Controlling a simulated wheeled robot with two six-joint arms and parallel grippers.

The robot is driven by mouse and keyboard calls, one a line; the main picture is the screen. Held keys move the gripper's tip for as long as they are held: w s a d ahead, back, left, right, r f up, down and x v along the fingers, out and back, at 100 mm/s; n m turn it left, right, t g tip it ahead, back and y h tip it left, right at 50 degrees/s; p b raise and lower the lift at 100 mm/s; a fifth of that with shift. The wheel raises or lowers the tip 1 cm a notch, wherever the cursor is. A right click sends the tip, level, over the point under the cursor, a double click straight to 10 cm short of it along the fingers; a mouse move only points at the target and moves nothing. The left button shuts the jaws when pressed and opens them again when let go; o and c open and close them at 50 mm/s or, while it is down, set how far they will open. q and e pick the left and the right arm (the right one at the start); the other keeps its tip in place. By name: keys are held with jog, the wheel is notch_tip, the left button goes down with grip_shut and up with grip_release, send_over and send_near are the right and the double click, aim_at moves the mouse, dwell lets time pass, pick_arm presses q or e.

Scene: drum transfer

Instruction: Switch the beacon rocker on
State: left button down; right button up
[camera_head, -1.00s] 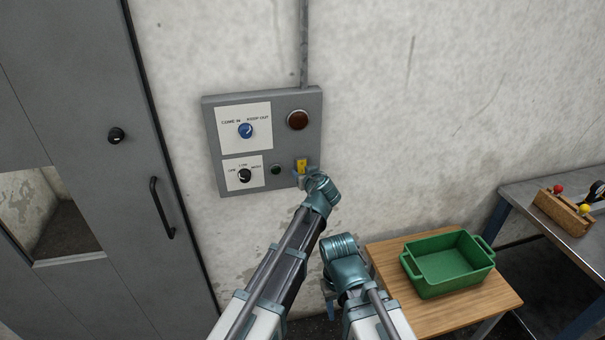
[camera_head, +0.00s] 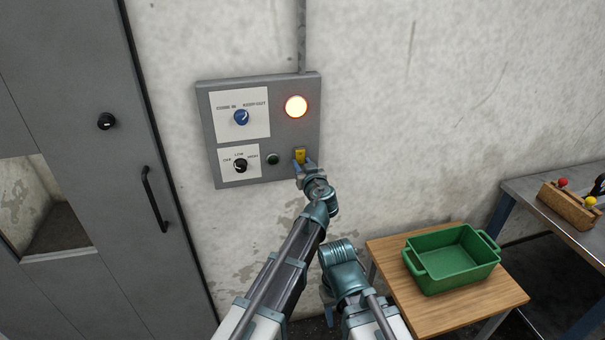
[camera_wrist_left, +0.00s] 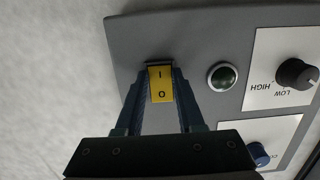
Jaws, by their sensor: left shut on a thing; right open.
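The beacon rocker (camera_head: 300,154) is a small yellow switch at the lower right of the grey wall panel (camera_head: 207,140). In the left wrist view the rocker (camera_wrist_left: 160,87) is marked I and O. My left gripper (camera_head: 304,163) is at the panel, with its fingers (camera_wrist_left: 160,80) on either side of the rocker and shut on it.
The panel also bears a blue knob (camera_head: 241,117), a black knob (camera_head: 240,165) and a dark green button (camera_head: 273,159) close left of the rocker. A grey door (camera_head: 80,140) is at the left. A green tray (camera_head: 410,257) stands on a wooden table (camera_head: 385,245) at the right.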

pick_arm(q)
jog(key=shift+f, duration=0.1)
dwell(0.3)
jog(key=c, duration=0.5)
grip_release()
